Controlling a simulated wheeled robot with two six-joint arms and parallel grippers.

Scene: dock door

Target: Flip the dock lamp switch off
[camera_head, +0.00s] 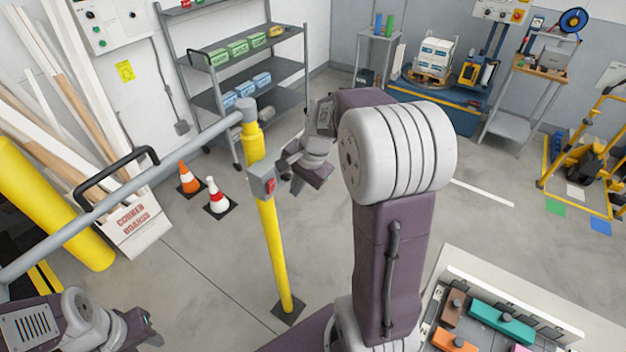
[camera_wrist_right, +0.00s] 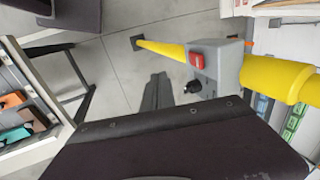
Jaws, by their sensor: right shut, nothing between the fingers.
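A small grey switch box (camera_head: 262,182) with a red switch (camera_head: 271,185) sits on a yellow post (camera_head: 272,245). In the right wrist view the box (camera_wrist_right: 226,66) shows its red rocker (camera_wrist_right: 196,61) and a black knob (camera_wrist_right: 193,87) beside it. My right gripper (camera_head: 290,168) is just right of the box in the head view. In the wrist view its fingers (camera_wrist_right: 158,82) are shut and empty, left of the knob and apart from the box. My left gripper (camera_head: 148,328) is low at the left, far from the post; its jaw opening is unclear. No lamp is identifiable.
A grey bar (camera_head: 170,172) with a black handle runs from the post to the lower left. A shelf rack (camera_head: 246,80) stands behind. A tray of coloured blocks (camera_head: 455,262) is at lower right.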

